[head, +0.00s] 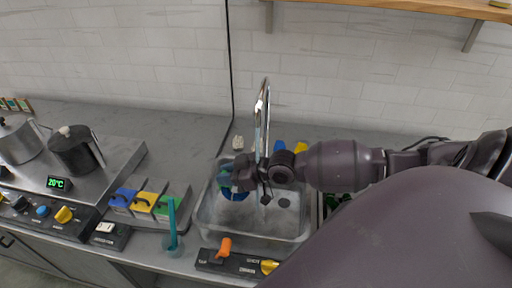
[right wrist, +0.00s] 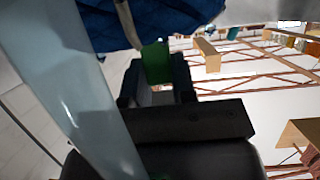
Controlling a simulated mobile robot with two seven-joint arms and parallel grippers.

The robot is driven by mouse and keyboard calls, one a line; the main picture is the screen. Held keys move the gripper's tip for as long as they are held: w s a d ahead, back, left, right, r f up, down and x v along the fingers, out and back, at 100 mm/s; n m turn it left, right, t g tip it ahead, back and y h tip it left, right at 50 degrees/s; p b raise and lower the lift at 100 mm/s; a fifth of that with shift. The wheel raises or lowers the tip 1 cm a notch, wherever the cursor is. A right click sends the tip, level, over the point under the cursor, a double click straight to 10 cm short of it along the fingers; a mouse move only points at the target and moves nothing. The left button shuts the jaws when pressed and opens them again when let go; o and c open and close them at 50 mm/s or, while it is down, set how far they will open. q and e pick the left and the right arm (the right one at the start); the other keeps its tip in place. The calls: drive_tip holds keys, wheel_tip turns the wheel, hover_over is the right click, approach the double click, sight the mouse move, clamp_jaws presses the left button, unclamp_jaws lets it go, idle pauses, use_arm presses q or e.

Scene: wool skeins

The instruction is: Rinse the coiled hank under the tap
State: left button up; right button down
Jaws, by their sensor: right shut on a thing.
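The coiled hank (head: 236,193) is blue and hangs over the sink basin (head: 207,222), partly hidden by my right gripper (head: 243,178). The gripper is shut on the hank, left of and close to the chrome tap (head: 263,105). In the right wrist view the blue hank (right wrist: 150,22) fills the top, above a green piece (right wrist: 156,62) between the dark gripper parts. A pale, bluish, see-through column (right wrist: 70,90) crosses the left of that view beside the hank; it looks like running water, but I cannot be sure. My left gripper is not in view.
An orange lever (head: 224,247) sits on a black panel at the sink's front. Left of the sink are blue and yellow bins (head: 144,203) and a teal stick (head: 172,218) in a cup. A shelf hangs above right.

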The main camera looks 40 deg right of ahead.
drive_tip(key=shift+w+a, duration=0.3)
drive_tip(key=shift+w, duration=0.15)
drive_tip(key=shift+r+p, duration=0.95)
drive_tip(key=shift+r, duration=0.1)
drive_tip(key=shift+r, duration=0.15)
wheel_tip(320, 180, up, 4)
drive_tip(key=p, duration=0.4)
drive_tip(key=shift+r, duration=0.85)
